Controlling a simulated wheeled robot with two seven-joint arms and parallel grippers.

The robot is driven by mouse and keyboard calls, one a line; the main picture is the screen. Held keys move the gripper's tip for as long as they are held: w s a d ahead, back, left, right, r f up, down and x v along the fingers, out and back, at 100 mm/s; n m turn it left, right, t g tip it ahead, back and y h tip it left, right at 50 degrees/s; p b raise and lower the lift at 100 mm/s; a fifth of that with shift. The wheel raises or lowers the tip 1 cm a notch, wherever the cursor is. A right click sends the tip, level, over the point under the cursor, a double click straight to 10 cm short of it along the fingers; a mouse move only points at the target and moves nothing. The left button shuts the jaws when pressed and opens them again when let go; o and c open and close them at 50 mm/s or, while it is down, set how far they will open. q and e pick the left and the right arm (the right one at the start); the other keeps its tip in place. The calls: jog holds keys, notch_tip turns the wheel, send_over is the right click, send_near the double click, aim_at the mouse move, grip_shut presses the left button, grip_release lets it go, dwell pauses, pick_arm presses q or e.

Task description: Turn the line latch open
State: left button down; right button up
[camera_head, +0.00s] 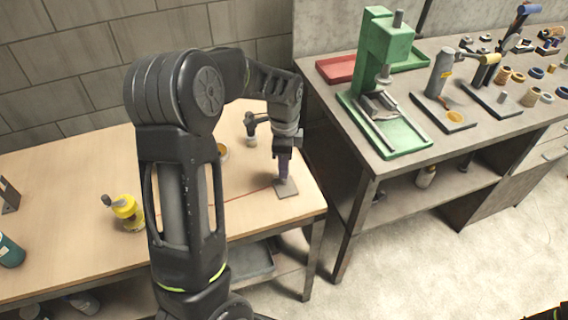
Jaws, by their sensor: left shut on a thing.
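My left arm reaches across the wooden table from the front. My left gripper (283,168) points down at the table's right end, just above a small grey plate (286,189). It is shut on a small purplish upright piece on this plate, which looks like the line latch (283,178). The fingers hide most of the latch, so I cannot tell how far it is turned. A thin red line (243,194) runs along the tabletop to the plate.
A small grey fitting (251,127) stands behind my gripper. The grey bench (400,180) at right holds a green press (384,60) and several tools.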

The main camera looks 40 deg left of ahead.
pick_arm(q)
jog(key=shift+n, duration=0.3)
jog(key=n, duration=0.3)
jog(key=shift+b, duration=0.35)
jog(key=n, duration=0.9)
jog(key=shift+w+b, duration=0.1)
jog(key=shift+b, duration=0.25)
jog(key=n, duration=0.5)
jog(key=shift+r, duration=0.1)
jog(key=shift+a, duration=0.1)
jog(key=c, duration=1.1)
grip_release()
jog(key=shift+c, duration=0.2)
